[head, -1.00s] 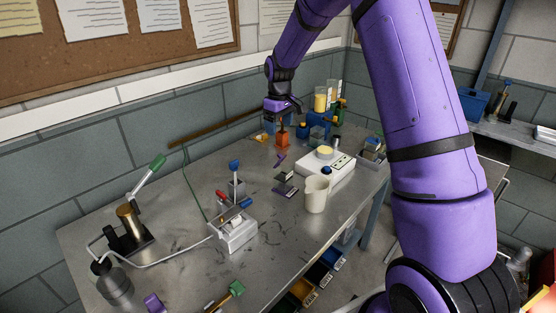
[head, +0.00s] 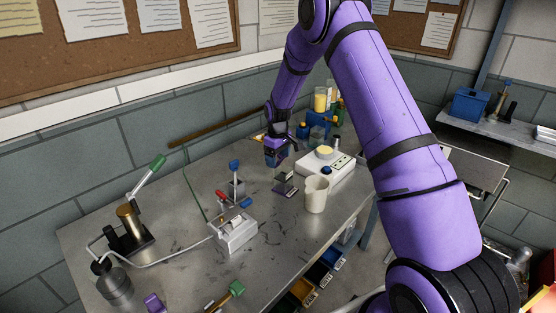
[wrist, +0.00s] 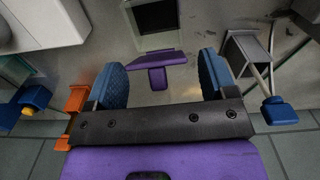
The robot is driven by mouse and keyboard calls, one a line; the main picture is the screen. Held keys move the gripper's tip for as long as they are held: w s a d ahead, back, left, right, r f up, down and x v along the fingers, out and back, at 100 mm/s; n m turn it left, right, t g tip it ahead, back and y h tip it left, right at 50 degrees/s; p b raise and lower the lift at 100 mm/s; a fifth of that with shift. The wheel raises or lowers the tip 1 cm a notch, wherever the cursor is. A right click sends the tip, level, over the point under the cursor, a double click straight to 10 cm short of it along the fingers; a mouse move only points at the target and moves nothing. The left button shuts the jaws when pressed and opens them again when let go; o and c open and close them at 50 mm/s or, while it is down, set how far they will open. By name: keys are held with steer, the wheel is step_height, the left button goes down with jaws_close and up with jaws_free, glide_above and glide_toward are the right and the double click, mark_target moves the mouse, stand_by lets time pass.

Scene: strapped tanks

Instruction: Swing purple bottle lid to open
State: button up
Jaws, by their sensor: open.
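A purple T-shaped lid piece (wrist: 152,60) shows in the wrist view beside a small square grey container (wrist: 155,16) with a dark opening or face. The container also shows in the head view (head: 285,189), just below and in front of my gripper (head: 279,160). In the wrist view my gripper (wrist: 160,76) is open, its blue-padded fingers wide apart. The lid's tab lies between them in the picture, with clear gaps on both sides. I cannot tell its height relative to the fingertips. In the head view the gripper hides most of the purple piece.
A white device (head: 325,168) and a cream jug (head: 316,195) stand right of the container. A grey stand with a blue-knobbed lever (head: 236,184) is to the left. An orange object (wrist: 76,100) is close to the left finger in the wrist view. A white switch box (head: 235,233) is nearer.

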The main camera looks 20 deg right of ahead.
steer(key=shift+f, duration=0.55)
steer(key=c, duration=0.9)
steer(key=shift+c, duration=0.2)
steer(key=shift+g, duration=0.3)
steer(key=shift+w+a+f+g+h, duration=0.1)
steer(key=shift+w+a+g+h, duration=0.2)
steer(key=shift+g+h, duration=0.6)
steer(key=shift+w+a+f+g+h, duration=0.1)
steer(key=shift+w+g+h, duration=0.25)
steer(key=shift+g, duration=0.95)
steer(key=shift+w+a+f+g+h, duration=0.15)
steer(key=shift+w+g+h, duration=0.2)
steer(key=shift+g+h, duration=0.55)
steer(key=shift+g, duration=0.3)
